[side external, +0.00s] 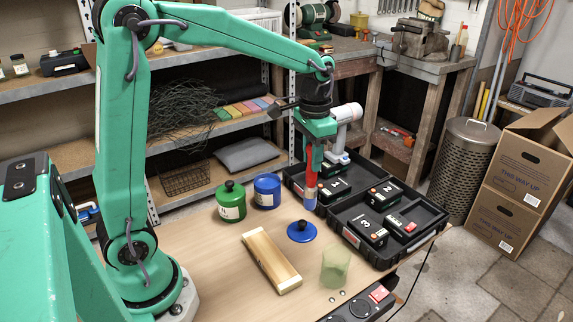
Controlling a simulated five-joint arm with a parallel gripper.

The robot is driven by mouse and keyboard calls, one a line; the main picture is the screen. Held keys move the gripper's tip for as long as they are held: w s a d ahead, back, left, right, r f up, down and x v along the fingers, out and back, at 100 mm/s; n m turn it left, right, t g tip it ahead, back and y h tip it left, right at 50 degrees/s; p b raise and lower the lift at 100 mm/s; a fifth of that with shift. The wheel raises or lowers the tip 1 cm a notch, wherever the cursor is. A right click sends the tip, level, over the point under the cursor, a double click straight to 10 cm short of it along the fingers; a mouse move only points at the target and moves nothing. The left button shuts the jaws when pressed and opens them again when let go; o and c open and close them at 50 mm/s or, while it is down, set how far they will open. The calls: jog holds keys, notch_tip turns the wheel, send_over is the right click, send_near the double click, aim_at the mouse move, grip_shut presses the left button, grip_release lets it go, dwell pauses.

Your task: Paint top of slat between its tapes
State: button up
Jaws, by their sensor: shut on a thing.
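A pale wooden slat (270,260) lies flat on the table. The brush's lower end looks bluish and appears above the table, apart from the slat. A blue pot (267,191) stands left of the brush and looks open. A blue lid (301,232) with a dark knob lies on the table in front of the brush.
A green pot (231,203) with its lid on stands left of the blue pot. A translucent green cup (335,267) stands right of the slat. An open black case (407,225) with numbered black boxes fills the table's right back. Bare table lies left of the slat.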

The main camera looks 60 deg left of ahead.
jog(key=shift+d+f+n, duration=0.2)
jog(key=shift+d+n, duration=0.3)
jog(key=shift+d+f+n, duration=0.15)
jog(key=shift+d+n, duration=0.3)
jog(key=shift+n, duration=0.05)
jog(key=shift+s, duration=0.1)
